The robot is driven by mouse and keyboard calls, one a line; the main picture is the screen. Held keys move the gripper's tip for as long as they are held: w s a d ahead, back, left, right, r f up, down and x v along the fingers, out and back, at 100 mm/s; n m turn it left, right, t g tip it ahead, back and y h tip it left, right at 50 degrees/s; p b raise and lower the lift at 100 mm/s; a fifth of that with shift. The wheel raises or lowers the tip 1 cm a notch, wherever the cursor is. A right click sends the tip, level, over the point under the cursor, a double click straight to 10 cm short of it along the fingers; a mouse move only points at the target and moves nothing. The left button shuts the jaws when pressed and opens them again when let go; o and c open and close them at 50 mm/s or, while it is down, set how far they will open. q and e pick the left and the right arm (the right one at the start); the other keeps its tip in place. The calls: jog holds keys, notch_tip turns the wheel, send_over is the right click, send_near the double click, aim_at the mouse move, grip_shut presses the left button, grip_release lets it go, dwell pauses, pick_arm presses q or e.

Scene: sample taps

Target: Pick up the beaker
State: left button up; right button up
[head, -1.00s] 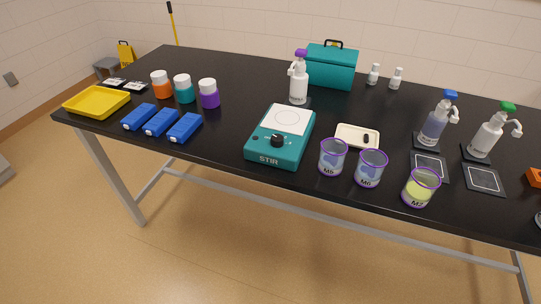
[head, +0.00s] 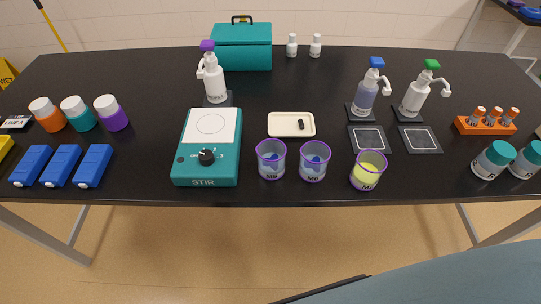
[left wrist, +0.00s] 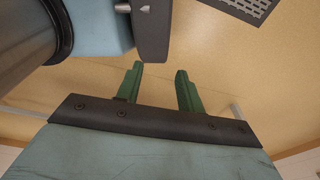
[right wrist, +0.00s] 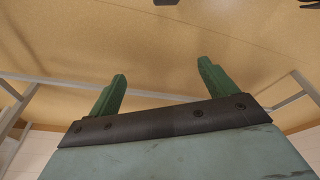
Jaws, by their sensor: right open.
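Three clear beakers with purple rims stand in a row near the table's front edge in the head view. The left beaker (head: 271,160) and the middle beaker (head: 314,162) look bluish inside and carry labels. The right beaker (head: 367,171) holds yellow-green liquid. My left gripper (left wrist: 159,80) shows in the left wrist view with its green fingers apart and nothing between them. My right gripper (right wrist: 160,82) shows in the right wrist view, open and empty. Both wrist views show only floor and frame parts beyond the fingers, no beaker.
A teal stirrer (head: 207,150) stands left of the beakers and a cream tray (head: 280,131) behind them. Pump bottles (head: 364,92) stand behind dark square pads (head: 384,149). An orange rack (head: 468,127) and teal-capped jars (head: 494,160) are at the right. The front edge is close to the beakers.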

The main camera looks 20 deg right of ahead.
jog(key=w+a+r+n+t+y+p, duration=0.15)
jog(key=w+r, duration=0.25)
jog(key=r, duration=0.8)
jog(key=w+a+r+t+y+p, duration=0.15)
jog(key=w+r, duration=0.25)
jog(key=r, duration=0.9)
jog(key=w+a+r+n+t+p, duration=0.1)
jog(key=w+a+r+p, duration=0.3)
jog(key=r, duration=0.8)
jog(key=w+d+r+n+t+y+b, duration=0.25)
jog(key=w+r+t+y, duration=0.2)
jog(key=w+r, duration=0.3)
send_near(262, 148)
jog(key=shift+g+y, duration=0.25)
jog(key=shift+g, duration=0.1)
jog(key=x, duration=0.5)
jog(key=shift+w+d+r+p, duration=0.1)
jog(key=shift+w+r+p, duration=0.1)
jog(key=shift+p, duration=0.2)
pick_arm(q)
jog(key=r, duration=0.2)
jog(key=s+r, duration=0.1)
jog(key=r, duration=0.2)
jog(key=shift+s+r, duration=0.25)
jog(key=shift+r, duration=0.15)
pick_arm(e)
jog(key=shift+c, duration=0.2)
jog(key=c, duration=1.2)
jog(key=shift+c, duration=0.8)
